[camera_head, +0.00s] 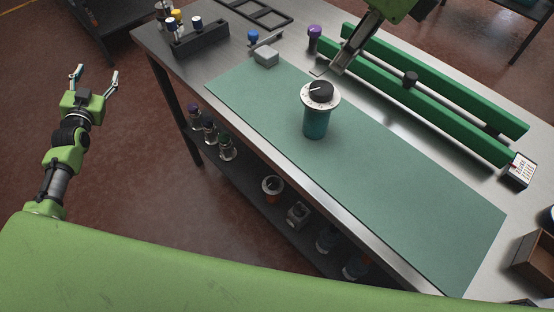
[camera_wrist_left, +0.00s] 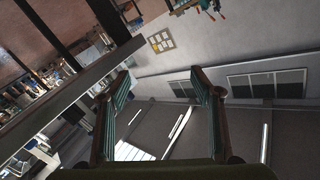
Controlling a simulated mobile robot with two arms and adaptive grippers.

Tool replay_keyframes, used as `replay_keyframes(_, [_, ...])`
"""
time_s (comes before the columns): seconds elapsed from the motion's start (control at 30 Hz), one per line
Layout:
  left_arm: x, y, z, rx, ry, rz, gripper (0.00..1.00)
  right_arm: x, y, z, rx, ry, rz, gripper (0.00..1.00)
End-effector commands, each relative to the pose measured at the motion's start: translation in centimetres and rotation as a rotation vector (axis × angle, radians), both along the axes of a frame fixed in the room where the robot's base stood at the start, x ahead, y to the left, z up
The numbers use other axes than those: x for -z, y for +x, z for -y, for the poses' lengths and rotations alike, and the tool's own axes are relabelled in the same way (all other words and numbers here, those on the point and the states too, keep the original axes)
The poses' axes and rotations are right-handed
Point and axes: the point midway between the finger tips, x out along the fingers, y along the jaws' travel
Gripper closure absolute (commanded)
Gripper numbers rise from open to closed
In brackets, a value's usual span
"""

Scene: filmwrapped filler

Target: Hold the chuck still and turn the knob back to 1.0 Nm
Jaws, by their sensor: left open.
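A teal cylindrical chuck (camera_head: 316,124) stands upright on the green mat (camera_head: 420,200). A white collar with small dark marks and a black knob (camera_head: 320,90) sit on its top; the marks are too small to read. My left gripper (camera_head: 96,75) is open and empty, out over the floor left of the bench; its spread fingers also show in the left wrist view (camera_wrist_left: 160,73). My right gripper (camera_head: 323,71) comes down from the top, just behind the knob and apart from it. Its jaw opening is not clear.
Long green rails (camera_head: 440,107) lie behind the mat. A dark rack with small bottles (camera_head: 200,42) and a grey block (camera_head: 266,57) stand at the back left. A brown box (camera_head: 535,262) is at the right. The mat around the chuck is clear.

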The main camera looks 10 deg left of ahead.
Motion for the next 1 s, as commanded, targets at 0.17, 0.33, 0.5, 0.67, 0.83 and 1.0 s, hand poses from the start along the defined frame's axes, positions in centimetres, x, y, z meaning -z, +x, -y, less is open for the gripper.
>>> replay_keyframes(0.17, [-3.3,1.1,10.2,0.183,-0.048,0.153,0.41,0.0,0.0,0.0,0.000,0.000,0.000,0.72])
replay_keyframes(0.33, [-2.8,-0.3,20.4,0.349,-0.165,0.233,0.41,0.0,0.0,0.0,0.000,0.000,0.000,0.72])
replay_keyframes(0.5, [-2.3,-3.4,30.1,0.509,-0.321,0.296,0.41,0.0,0.0,0.0,0.000,0.000,0.000,0.72])
replay_keyframes(0.67, [-2.9,-7.5,38.7,0.654,-0.497,0.348,0.41,0.0,0.0,0.0,0.000,0.000,0.000,0.72])
replay_keyframes(0.83, [-4.8,-13.0,47.0,0.800,-0.690,0.388,0.41,0.0,0.0,0.0,0.000,0.000,0.000,0.72])
replay_keyframes(1.0, [-7.5,-19.1,54.7,0.930,-0.834,0.376,0.41,0.0,0.0,0.0,0.000,0.000,0.000,0.72])
